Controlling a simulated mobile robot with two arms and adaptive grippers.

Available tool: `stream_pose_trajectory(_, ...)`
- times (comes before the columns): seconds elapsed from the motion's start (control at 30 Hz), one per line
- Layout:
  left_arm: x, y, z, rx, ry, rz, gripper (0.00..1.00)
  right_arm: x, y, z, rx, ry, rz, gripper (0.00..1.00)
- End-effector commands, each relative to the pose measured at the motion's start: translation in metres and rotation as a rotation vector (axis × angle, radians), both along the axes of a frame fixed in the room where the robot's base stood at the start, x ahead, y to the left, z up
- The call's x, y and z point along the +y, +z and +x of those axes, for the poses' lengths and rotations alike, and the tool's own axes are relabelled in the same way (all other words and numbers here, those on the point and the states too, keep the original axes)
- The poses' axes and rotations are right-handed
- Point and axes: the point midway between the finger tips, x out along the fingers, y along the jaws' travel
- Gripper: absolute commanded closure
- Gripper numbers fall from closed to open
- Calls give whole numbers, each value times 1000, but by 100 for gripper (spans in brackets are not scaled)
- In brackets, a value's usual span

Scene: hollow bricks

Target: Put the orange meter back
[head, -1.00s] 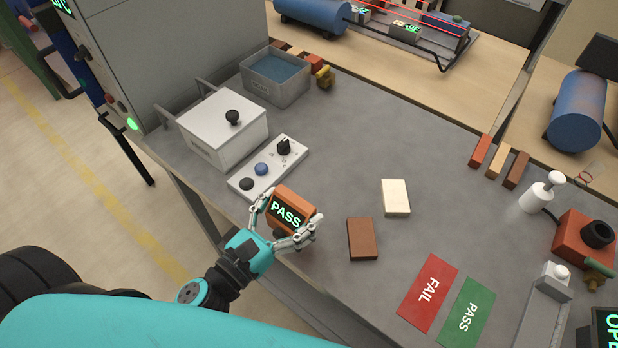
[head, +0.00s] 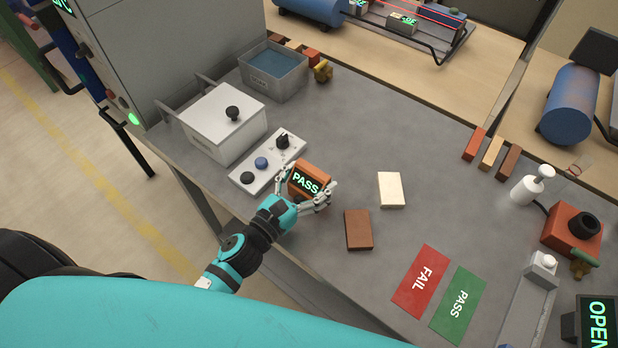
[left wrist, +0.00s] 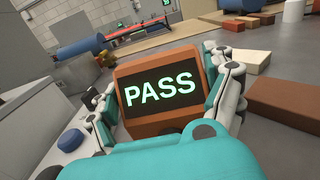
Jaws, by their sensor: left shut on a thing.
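The orange meter (head: 309,181) has a dark screen reading PASS in green letters. It is between the fingers of my left gripper (head: 304,193), which is shut on it, at the bench's near left edge. In the left wrist view the meter (left wrist: 161,90) fills the middle, with fingers of my left gripper (left wrist: 160,100) along both sides. I cannot tell whether its underside touches the bench. My right gripper does not show.
A white panel (head: 262,172) with buttons and a knob lies just left of the meter. A brown brick (head: 358,230) and a cream brick (head: 391,190) lie to its right. Red FAIL (head: 421,281) and green PASS (head: 459,305) mats are at the front right. Grey bench is clear behind the meter.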

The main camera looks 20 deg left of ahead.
Motion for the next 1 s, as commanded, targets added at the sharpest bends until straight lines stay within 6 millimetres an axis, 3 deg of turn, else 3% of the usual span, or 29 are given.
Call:
stream_pose_trajectory(0.17, 0, -4, 0, -1, -1, -1, 56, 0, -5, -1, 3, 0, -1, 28)
stream_pose_trajectory(0.2, 0, -3, 0, 0, 0, -1, 11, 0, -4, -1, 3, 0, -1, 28)
stream_pose_trajectory(0.3, 0, -3, 0, 1, 0, -1, 0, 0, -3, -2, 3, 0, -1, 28)
stream_pose_trajectory(0.67, 0, 3, 0, 1, 0, 0, 0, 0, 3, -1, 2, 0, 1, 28)
stream_pose_trajectory(1.0, 22, -5, -63, 5, 1, 1, 0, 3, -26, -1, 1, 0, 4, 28)
